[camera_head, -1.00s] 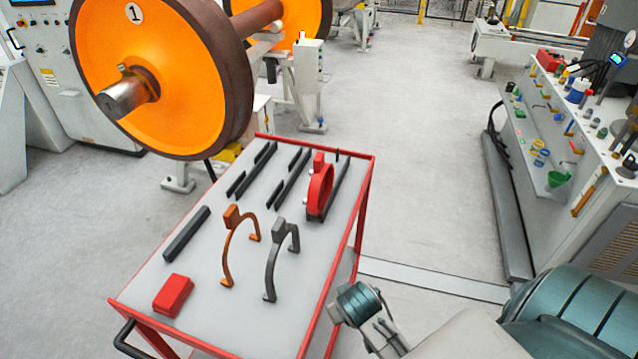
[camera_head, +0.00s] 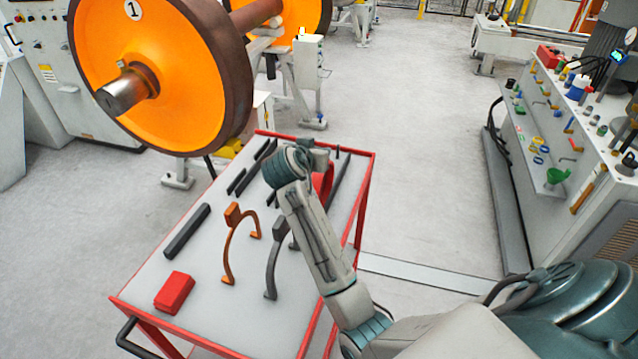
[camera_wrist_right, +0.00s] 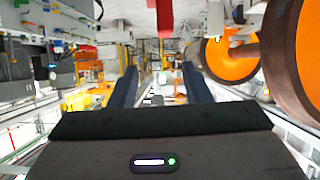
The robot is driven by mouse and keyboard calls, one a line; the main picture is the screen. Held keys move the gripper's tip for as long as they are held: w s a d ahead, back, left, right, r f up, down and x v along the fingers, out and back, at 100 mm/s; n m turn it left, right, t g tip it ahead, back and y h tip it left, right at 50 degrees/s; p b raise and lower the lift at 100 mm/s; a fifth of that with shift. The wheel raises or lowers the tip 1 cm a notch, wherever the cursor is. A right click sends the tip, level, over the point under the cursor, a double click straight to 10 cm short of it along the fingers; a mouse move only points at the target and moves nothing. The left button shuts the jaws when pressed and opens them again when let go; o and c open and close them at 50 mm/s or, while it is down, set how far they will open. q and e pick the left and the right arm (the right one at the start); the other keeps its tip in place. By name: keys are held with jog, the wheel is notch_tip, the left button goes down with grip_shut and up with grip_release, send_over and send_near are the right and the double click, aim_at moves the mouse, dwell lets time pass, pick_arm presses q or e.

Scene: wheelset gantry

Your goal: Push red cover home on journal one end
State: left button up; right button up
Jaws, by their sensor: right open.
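A round red ring-shaped piece (camera_head: 323,180) stands on the cart, mostly hidden behind my right arm. A red block (camera_head: 174,293) lies at the cart's near left corner. I cannot tell for sure which is the red cover. The bare steel journal (camera_head: 128,92) juts from the orange wheel marked 1. My right gripper (camera_head: 318,158) is over the far part of the cart by the ring, its fingers hidden in the head view. In the right wrist view the gripper (camera_wrist_right: 160,80) is open, nothing between its fingers; a red part (camera_wrist_right: 164,18) shows beyond them. My left gripper is out of view.
The red-framed cart (camera_head: 240,325) also holds an orange arch (camera_head: 230,250), a grey arch (camera_head: 272,265) and several dark bars (camera_head: 186,232). A tool bench (camera_head: 560,130) stands at right. Open floor (camera_head: 430,170) lies between.

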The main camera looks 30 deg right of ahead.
aim_at(314, 177)
jog(key=shift+m+h, duration=0.3)
jog(key=f+p, duration=0.1)
jog(key=f, duration=0.1)
jog(key=w+f+p, duration=0.1)
jog(key=w+d+f+p, duration=0.1)
jog(key=f, duration=0.1)
jog(key=shift+f+p, duration=0.3)
jog(key=shift+f, duration=0.05)
jog(key=shift+d+f, duration=0.15)
jog(key=shift+f, duration=0.1)
jog(key=p+x, duration=0.2)
jog(key=x, duration=0.3)
jog(key=shift+w+r, duration=0.1)
jog(key=shift+w+d+f+p, duration=0.3)
jog(key=shift+d+f+p, duration=0.05)
jog(key=shift+d, duration=0.05)
jog(key=shift+s, duration=0.1)
grip_shut()
jog(key=shift+r, duration=0.1)
